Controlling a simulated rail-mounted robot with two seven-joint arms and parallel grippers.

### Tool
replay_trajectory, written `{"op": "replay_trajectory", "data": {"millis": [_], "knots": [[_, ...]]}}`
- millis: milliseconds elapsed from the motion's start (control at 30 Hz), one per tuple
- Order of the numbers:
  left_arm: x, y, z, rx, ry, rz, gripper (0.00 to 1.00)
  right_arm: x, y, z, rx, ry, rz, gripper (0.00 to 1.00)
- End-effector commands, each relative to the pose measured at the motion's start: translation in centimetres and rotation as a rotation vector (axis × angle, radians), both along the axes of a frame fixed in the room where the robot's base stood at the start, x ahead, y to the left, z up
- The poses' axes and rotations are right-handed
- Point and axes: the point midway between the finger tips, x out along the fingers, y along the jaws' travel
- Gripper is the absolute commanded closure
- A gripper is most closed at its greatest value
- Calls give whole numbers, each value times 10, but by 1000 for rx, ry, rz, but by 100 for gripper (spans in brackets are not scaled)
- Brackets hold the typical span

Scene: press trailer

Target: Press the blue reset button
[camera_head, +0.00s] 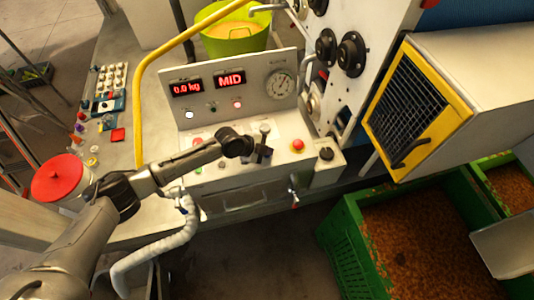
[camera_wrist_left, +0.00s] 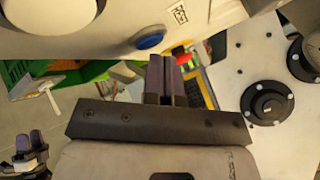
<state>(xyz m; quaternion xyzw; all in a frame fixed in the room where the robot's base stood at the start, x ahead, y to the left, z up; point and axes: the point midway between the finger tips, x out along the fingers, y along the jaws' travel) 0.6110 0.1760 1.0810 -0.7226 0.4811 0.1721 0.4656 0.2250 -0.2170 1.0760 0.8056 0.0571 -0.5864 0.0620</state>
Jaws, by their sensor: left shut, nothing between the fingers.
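The blue reset button (camera_wrist_left: 150,40) shows in the left wrist view as a blue dome on the pale panel, beside a small printed label. My left gripper (camera_wrist_left: 160,62) is shut and empty. Its fingertips appear just short of the button in that picture; I cannot tell the exact gap. In the head view my left gripper (camera_head: 262,154) is over the sloped control panel (camera_head: 225,172), and I cannot make out the blue button there. A dark two-fingered shape at the lower left of the wrist view looks like my right gripper (camera_wrist_left: 30,142); its opening is unclear.
A red mushroom button (camera_head: 297,145) stands right of my left gripper, with a black knob (camera_head: 326,154) beyond it. Behind are displays (camera_head: 230,79) and a round gauge (camera_head: 280,84). A yellow-framed guard (camera_head: 405,110) and a green crate (camera_head: 345,240) are at the right.

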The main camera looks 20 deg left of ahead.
Motion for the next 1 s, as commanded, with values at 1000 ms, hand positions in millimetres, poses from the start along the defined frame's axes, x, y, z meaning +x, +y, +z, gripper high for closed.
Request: {"op": "replay_trajectory", "data": {"millis": [1000], "knots": [[0, 0, -5, 1, 1, 0, 100, 0, 0, -6, 0, 0, 0, 57]]}}
